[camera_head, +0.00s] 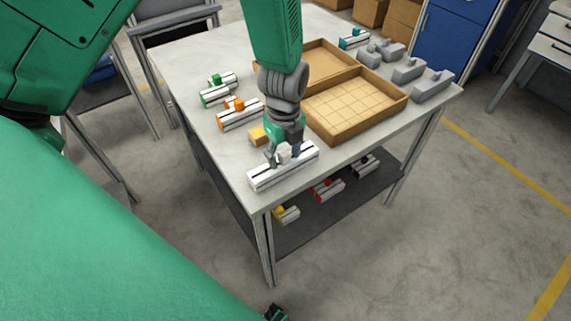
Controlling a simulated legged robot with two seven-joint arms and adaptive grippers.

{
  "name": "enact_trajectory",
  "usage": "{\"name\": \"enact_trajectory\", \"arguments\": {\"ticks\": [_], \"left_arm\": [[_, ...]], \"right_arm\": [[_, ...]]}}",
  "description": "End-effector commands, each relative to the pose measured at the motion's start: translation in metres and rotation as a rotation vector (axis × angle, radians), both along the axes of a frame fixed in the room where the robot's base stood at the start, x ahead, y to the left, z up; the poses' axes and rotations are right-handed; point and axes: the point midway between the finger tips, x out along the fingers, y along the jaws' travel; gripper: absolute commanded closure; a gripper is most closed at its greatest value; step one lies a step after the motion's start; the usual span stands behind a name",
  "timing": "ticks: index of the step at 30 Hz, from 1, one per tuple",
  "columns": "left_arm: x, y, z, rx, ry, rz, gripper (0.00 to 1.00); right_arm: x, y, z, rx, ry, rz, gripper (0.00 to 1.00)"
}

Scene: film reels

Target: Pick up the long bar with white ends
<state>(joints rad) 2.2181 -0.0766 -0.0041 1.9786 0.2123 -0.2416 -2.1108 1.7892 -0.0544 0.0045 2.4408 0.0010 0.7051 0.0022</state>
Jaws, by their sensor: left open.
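The long bar with white ends (262,180) lies near the front corner of the table. It is pale with a dark line along its top, and it runs from lower left to upper right. My left gripper (284,158) points down at the bar's middle with its fingers open. The fingers overlap the bar in the picture and hide part of its middle. I cannot tell whether they touch it. My right gripper is not recognisable in this view.
An orange-topped bar (238,115), a green-topped bar (217,93) and a yellowish block (258,136) lie left of my arm. A wooden tray (372,128) stands to the right. Grey parts (433,87) lie beyond it. A lower shelf (330,215) holds more bars.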

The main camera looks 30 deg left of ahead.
Motion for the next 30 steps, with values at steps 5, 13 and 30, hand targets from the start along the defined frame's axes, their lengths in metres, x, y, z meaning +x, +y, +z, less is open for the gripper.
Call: {"name": "enact_trajectory", "arguments": {"ticks": [5, 13, 30], "left_arm": [[0.000, -0.001, -0.002, 0.001, -0.002, 0.000, 0.55], [0.000, -0.001, -0.002, 0.001, 0.001, 0.000, 1.00], [0.001, -0.001, 0.044, 0.000, -0.008, 0.000, 1.00]], "right_arm": [[0.000, 0.000, 0.000, 0.000, 0.000, 0.000, 0.60], [0.000, 0.000, 0.000, 0.000, 0.000, 0.000, 0.60], [0.000, 0.000, 0.003, 0.000, 0.000, 0.000, 0.60]]}}
